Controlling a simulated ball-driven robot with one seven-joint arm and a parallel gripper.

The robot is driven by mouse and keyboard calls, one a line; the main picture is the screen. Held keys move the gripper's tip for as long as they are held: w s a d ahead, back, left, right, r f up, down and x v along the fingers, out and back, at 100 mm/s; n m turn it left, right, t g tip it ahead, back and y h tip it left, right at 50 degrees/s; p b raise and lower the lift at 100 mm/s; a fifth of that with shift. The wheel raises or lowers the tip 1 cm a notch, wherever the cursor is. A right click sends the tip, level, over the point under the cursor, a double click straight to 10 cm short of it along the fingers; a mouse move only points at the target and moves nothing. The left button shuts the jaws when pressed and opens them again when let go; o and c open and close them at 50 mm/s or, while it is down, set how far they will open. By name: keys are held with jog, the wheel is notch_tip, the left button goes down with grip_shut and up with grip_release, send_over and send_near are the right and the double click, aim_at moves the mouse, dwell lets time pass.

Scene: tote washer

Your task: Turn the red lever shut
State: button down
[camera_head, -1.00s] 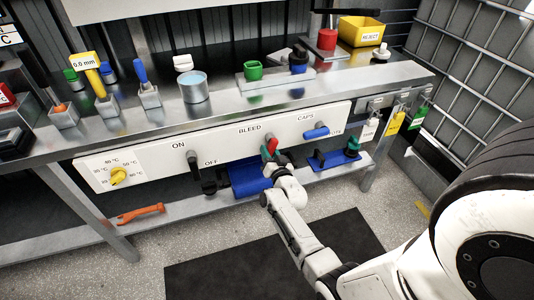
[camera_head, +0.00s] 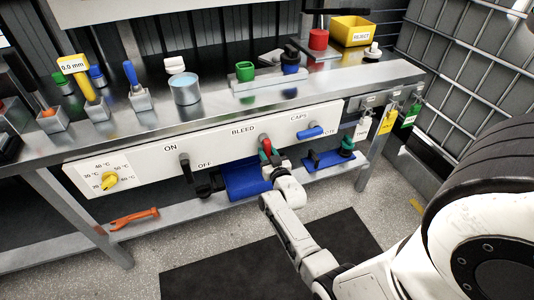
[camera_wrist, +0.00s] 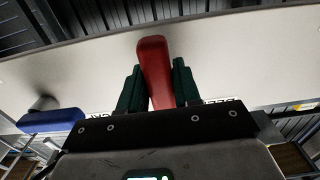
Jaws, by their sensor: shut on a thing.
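The red lever (camera_head: 266,146) sits on the white panel (camera_head: 220,148) under the word BLEED. In the wrist view the red lever (camera_wrist: 154,70) stands between the two dark green finger pads, its far end against the white panel. My gripper (camera_wrist: 154,88) is shut on it, a pad on each side. In the head view my gripper (camera_head: 267,158) reaches up to the panel from below and its fingers partly cover the lever. The lever's pivot is hidden.
Left of the lever are a black lever (camera_head: 184,160) between ON and OFF and a yellow dial (camera_head: 109,180). A blue lever (camera_head: 310,132) under CAPS is to the right. Blue items (camera_head: 246,178) lie on the shelf below. The bench top (camera_head: 215,110) overhangs the panel.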

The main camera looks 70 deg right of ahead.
jog(key=shift+f, duration=0.1)
jog(key=c, duration=0.9)
grip_release()
jog(key=p+v, duration=0.4)
jog(key=v, duration=0.6)
jog(key=shift+s+a, duration=0.25)
jog(key=shift+s, duration=0.1)
jog(key=shift+w, duration=0.1)
